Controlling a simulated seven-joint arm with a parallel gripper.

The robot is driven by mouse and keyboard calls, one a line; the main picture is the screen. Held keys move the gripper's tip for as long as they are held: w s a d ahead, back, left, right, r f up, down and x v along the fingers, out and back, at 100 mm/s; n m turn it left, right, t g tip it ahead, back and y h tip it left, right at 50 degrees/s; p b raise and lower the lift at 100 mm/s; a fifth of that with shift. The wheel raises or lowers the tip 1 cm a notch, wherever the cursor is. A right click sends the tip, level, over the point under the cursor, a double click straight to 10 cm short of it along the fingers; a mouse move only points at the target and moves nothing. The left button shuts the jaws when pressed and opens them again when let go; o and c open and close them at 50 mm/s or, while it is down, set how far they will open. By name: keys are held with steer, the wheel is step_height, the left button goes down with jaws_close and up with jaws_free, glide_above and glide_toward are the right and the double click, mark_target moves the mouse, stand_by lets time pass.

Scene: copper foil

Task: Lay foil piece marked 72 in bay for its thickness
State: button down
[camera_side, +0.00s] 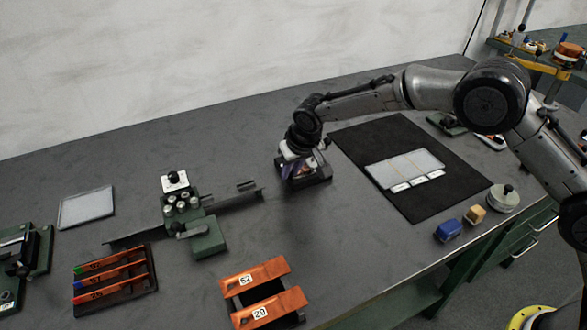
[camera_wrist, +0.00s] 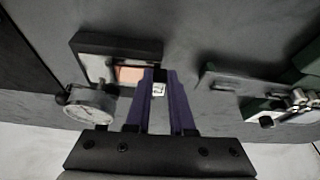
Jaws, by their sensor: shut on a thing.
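My gripper (camera_side: 299,168) is low over a black dial gauge stand (camera_side: 318,180) near the middle of the bench. In the wrist view its purple fingers (camera_wrist: 160,88) are shut on a small foil piece (camera_wrist: 130,75), which shows copper-coloured at the gauge's black block (camera_wrist: 140,47). A white label beside the fingertips is too small to read, so I cannot confirm the 72. The round gauge dial (camera_wrist: 90,108) is left of the fingers.
Another rack (camera_side: 143,283) holds three orange strips. A green rolling fixture (camera_side: 208,238) stands left of the gauge. Blue (camera_side: 448,231) and tan (camera_side: 475,215) blocks sit near the right edge.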

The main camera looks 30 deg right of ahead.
steer(key=shift+s+a, duration=0.1)
steer(key=shift+a, duration=1.25)
step_height(320, 180, up, 7)
stand_by(1.3)
stand_by(1.6)
